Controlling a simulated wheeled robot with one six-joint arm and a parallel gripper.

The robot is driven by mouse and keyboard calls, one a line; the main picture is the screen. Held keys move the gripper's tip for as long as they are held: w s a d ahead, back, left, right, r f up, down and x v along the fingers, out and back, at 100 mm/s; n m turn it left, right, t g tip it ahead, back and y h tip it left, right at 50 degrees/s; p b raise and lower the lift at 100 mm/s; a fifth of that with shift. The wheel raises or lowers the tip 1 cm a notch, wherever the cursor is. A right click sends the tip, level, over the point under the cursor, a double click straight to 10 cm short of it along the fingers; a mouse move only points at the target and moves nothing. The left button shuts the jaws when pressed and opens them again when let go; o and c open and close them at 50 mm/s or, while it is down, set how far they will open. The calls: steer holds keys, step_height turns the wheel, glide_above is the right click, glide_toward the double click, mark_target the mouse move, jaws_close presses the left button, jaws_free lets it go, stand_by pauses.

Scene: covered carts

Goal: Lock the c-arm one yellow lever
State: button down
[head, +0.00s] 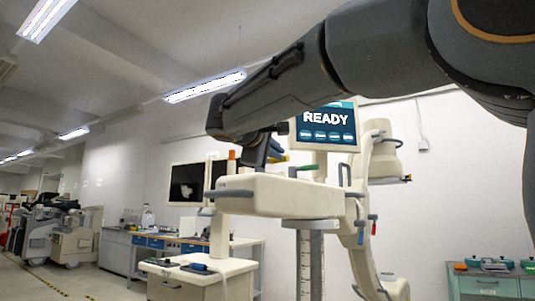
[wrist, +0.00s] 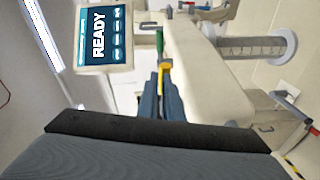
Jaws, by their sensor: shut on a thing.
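The C-arm machine (head: 285,196) is cream-coloured, with its body in the middle of the head view. Its yellow lever (wrist: 164,76) shows at the tips of my gripper (wrist: 162,92) in the wrist view. My gripper is shut on the yellow lever, and the fingers hide part of it. In the head view a bit of the yellow lever (head: 281,158) shows beside my gripper (head: 266,153), just above the machine's top. A green lever (wrist: 159,43) stands beyond the yellow one, apart from my fingers.
A screen reading READY (head: 326,126) is behind the machine, close to my arm. A dark monitor (head: 187,184) and a workbench (head: 175,240) stand at the left. A green cabinet (head: 495,285) is at the lower right. Covered carts (head: 55,232) line the far left.

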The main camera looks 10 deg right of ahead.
steer(key=shift+d, duration=0.25)
steer(key=s+d+r+b, duration=0.1)
steer(key=s+d+b, duration=0.1)
steer(key=s, duration=0.9)
steer(key=shift+s, duration=0.15)
steer(key=shift+r, duration=0.15)
stand_by(0.4)
